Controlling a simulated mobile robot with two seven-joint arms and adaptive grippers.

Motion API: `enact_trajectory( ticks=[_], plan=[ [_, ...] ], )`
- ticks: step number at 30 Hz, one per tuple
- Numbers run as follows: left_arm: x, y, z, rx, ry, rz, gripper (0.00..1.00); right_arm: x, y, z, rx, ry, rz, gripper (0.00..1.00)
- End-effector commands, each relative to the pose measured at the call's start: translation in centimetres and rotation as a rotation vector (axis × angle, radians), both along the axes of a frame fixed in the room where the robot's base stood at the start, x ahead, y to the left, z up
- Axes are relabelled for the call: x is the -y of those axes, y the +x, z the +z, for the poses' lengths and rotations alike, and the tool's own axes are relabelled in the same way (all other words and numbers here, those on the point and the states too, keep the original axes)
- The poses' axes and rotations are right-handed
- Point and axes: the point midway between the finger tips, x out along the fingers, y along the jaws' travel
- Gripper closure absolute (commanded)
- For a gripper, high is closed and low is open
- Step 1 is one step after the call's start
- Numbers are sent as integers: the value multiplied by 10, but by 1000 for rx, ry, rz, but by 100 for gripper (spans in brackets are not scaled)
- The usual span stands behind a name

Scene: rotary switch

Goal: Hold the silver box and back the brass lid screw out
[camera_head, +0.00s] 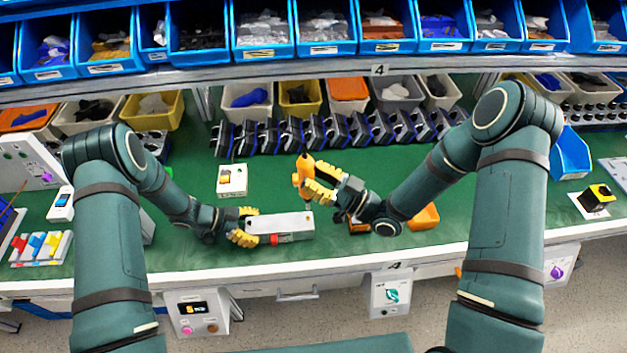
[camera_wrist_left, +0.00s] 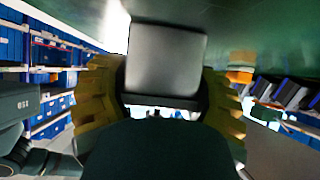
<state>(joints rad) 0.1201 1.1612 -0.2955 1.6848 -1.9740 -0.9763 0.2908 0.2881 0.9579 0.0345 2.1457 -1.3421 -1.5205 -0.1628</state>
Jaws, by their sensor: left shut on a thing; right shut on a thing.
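The silver box (camera_head: 280,222) lies at the front of the green bench. My left gripper (camera_head: 244,226) is shut on its left end, with yellow fingers around it. In the left wrist view the box (camera_wrist_left: 165,60) shows as a grey block between the yellow fingers (camera_wrist_left: 165,105). My right gripper (camera_head: 322,182) is shut on an orange screwdriver (camera_head: 304,170), which stands roughly upright over the right end of the box.
An orange part (camera_head: 424,217) lies to the right of my right gripper. A row of dark upright devices (camera_head: 330,132) and bins line the back. The green bench (camera_head: 200,170) is free at the middle left.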

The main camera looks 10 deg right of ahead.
Motion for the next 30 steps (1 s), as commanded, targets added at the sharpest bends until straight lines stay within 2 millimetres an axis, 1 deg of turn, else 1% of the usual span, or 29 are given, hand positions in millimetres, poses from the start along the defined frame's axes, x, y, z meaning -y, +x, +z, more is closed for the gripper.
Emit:
enact_trajectory(
  ticks=[9,10,12,20,23,26,30],
  plan=[
    [0,0,-1,-1,1,0,79,0,0,3,0,2,1,100],
    [0,0,-1,-1,1,0,23,0,0,3,0,2,1,100],
    [0,0,-1,-1,1,0,0,0,0,3,1,2,1,100],
    [0,0,0,0,1,0,0,0,0,3,1,2,1,100],
    [-4,0,2,1,1,1,0,0,0,3,1,2,1,100],
    [-13,1,8,2,2,2,0,0,0,3,1,2,1,100],
    [-34,1,23,3,2,3,0,0,0,3,1,2,1,100]
  ],
)
